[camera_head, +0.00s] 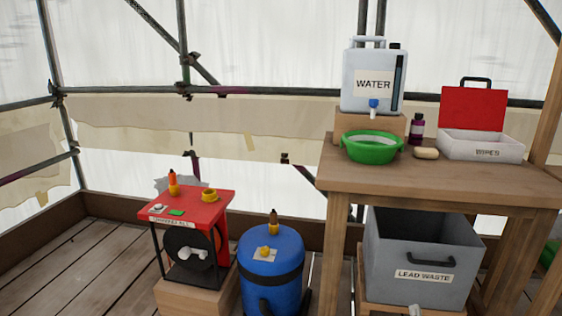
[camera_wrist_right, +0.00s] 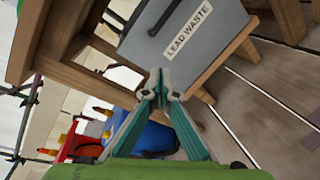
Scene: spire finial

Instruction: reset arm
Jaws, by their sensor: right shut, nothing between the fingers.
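My right gripper (camera_wrist_right: 160,84) shows in the right wrist view with its two teal fingers meeting at the tips, shut and empty. It points toward the grey bin marked LEAD WASTE (camera_wrist_right: 185,35), and I see no contact with it. In the head view only a small pale tip of the right gripper (camera_head: 415,311) shows at the bottom edge, in front of the lead waste bin (camera_head: 430,260). My left gripper is in neither view.
A wooden table (camera_head: 450,178) carries a water container (camera_head: 352,70), green basin (camera_head: 372,147), dark bottle (camera_head: 416,130), soap (camera_head: 426,153) and wipes box (camera_head: 484,147). A blue barrel (camera_head: 270,268) and red-topped stand (camera_head: 190,205) are left. The plank floor (camera_head: 75,260) is clear at far left.

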